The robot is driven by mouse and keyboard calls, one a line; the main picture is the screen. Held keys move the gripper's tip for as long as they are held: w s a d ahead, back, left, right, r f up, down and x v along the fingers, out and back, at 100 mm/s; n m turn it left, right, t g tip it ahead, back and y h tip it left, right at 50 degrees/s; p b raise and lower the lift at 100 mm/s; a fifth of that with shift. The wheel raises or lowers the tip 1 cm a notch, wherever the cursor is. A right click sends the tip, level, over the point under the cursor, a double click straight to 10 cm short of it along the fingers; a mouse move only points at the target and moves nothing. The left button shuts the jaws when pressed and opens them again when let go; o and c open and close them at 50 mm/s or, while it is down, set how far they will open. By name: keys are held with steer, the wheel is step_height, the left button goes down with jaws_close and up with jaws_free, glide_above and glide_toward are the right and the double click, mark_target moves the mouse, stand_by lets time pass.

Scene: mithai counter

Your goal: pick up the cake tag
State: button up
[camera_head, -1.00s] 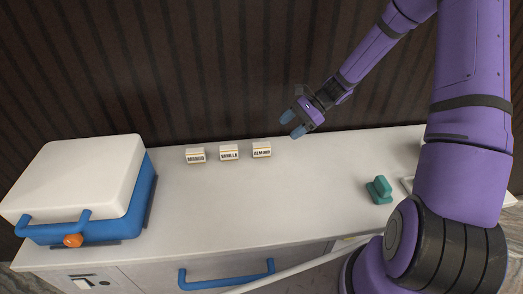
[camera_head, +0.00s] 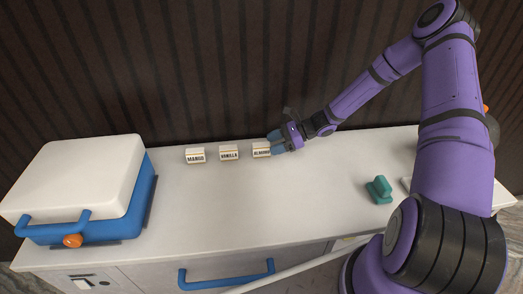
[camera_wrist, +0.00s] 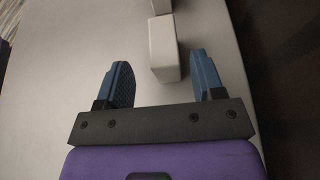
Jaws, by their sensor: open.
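Three small white blocks with gold bands and printed labels stand in a row at the counter's back: MANGO (camera_head: 195,156), VANILLA (camera_head: 229,153) and ALMOND (camera_head: 261,149). None is visibly marked as the cake tag. My gripper (camera_head: 275,142) is at the right end of the ALMOND block, partly covering it. In the wrist view my gripper (camera_wrist: 160,64) is open, with the near end of a white block (camera_wrist: 164,48) between its blue fingertips, closer to the right finger. Another white block (camera_wrist: 161,6) lies beyond.
A white and blue box (camera_head: 85,180) with an orange knob stands at the counter's left. A small teal object (camera_head: 379,189) sits on the right. The middle of the white counter (camera_head: 250,205) is clear. A dark striped wall (camera_head: 200,70) rises behind.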

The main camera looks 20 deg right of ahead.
mark_target(261, 149)
steer(key=shift+w+f+x, duration=0.1)
steer(key=shift+f+x, duration=0.1)
steer(key=shift+x, duration=1.1)
steer(key=shift+w+f+x, duration=0.15)
steer(key=shift+f+x, duration=0.05)
steer(key=shift+x, duration=1.15)
steer(key=shift+d, duration=0.2)
steer(key=shift+c, duration=0.3)
steer(key=c, duration=0.9)
